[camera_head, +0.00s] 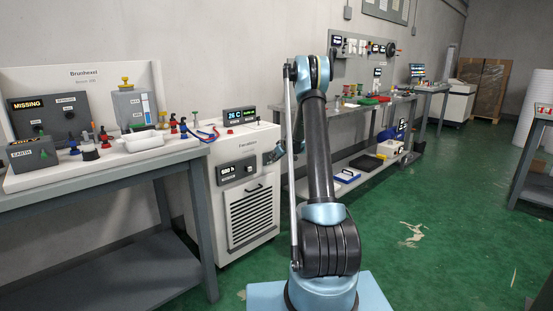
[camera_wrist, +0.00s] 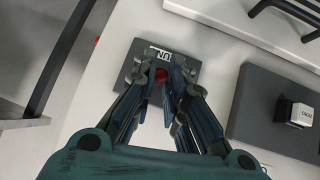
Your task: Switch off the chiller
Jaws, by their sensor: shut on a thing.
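The chiller (camera_head: 261,143) is a white cabinet with a louvred front. A 26 C display (camera_head: 240,115) stands on its top and a 580 h panel (camera_head: 237,171) is on its front. My gripper (camera_head: 270,157) is at the upper right of the chiller's front. In the wrist view my gripper (camera_wrist: 161,84) is shut on a small red knob (camera_wrist: 162,73). The knob sits on a dark plate (camera_wrist: 185,68) with a white label that reads RUN in part. The fingers hide much of the knob and plate.
Another dark panel (camera_wrist: 262,110) with a white-labelled part is right of the plate in the wrist view. The Brunhexel bench (camera_head: 110,170) stands left of the chiller. A long workbench (camera_head: 355,115) is behind my arm.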

